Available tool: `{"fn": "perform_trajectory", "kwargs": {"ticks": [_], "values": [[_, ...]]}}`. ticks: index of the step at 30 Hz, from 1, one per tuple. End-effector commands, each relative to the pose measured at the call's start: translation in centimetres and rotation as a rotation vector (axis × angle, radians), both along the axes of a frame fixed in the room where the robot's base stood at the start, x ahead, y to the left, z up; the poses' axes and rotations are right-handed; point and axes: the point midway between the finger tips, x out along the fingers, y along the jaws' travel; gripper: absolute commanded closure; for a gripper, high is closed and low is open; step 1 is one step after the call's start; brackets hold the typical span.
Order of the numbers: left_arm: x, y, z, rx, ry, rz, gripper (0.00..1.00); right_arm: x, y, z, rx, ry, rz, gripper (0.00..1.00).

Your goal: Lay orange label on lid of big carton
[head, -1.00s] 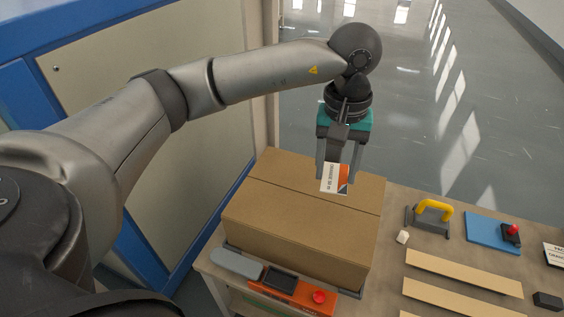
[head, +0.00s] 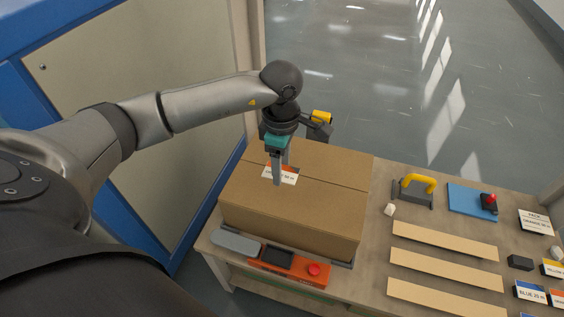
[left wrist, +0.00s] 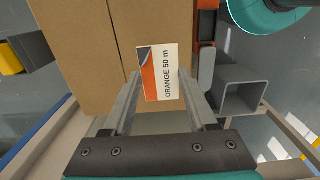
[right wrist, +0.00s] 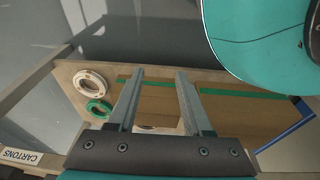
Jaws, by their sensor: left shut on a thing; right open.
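The big carton (head: 300,208) stands closed on the bench in the head view, a seam across its brown lid. My left gripper (head: 278,181) is above the lid, fingers pointing down, shut on the orange label (head: 289,176). The label is a white card with an orange part, partly hidden by the fingers. In the left wrist view the label (left wrist: 166,73) reads "ORANGE 50 m" and shows between the fingers, with the carton (left wrist: 80,45) behind it. I cannot tell whether it touches the lid. My right gripper (right wrist: 159,73) is open and empty in the right wrist view.
An orange device with a red button (head: 313,270) sits at the carton's front. The right wrist view shows white (right wrist: 90,82) and green rings (right wrist: 99,109).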

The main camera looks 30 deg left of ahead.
Motion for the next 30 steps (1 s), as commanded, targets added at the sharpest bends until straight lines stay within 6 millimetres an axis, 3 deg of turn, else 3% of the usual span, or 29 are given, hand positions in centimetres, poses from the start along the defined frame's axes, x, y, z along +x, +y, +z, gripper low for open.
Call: {"fn": "perform_trajectory", "kwargs": {"ticks": [15, 30], "values": [[0.0, -0.1, -4.0, -0.001, 0.001, -0.003, 0.73, 2.9, 2.5, 4.6, 0.027, -0.011, -0.005, 0.5], [0.0, -0.1, -6.6, -0.001, 0.001, -0.004, 0.73, 5.1, 3.0, 8.8, 0.038, -0.063, -0.007, 0.5]]}}
